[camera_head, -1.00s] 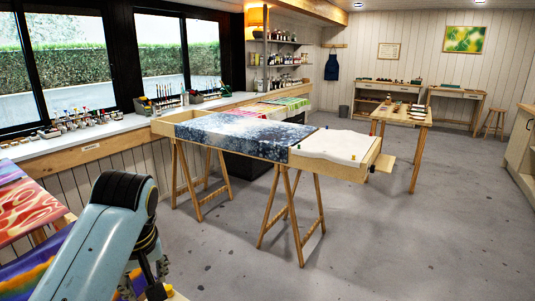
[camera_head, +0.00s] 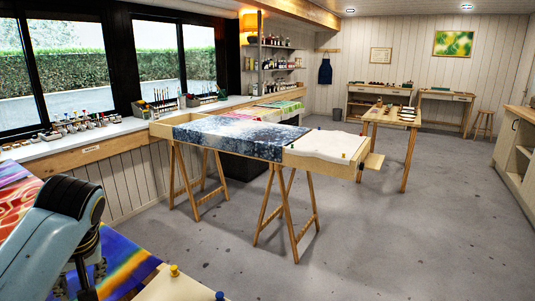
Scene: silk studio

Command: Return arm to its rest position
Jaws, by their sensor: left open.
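My left arm (camera_head: 45,240), pale blue with a dark joint, comes in at the lower left. Its gripper (camera_head: 82,284) shows as dark fingers at the bottom edge, over a brightly coloured silk (camera_head: 122,262). The gripper is open and I see nothing held in it. The fingertips are partly cut off by the picture's edge. My right gripper is not in view.
A yellow pin (camera_head: 174,270) and a blue pin (camera_head: 220,296) sit on a pale surface beside my left gripper. A trestle frame with blue-white silk (camera_head: 235,137) stands ahead. A window counter (camera_head: 90,152) runs along the left. The floor (camera_head: 400,240) at right is clear.

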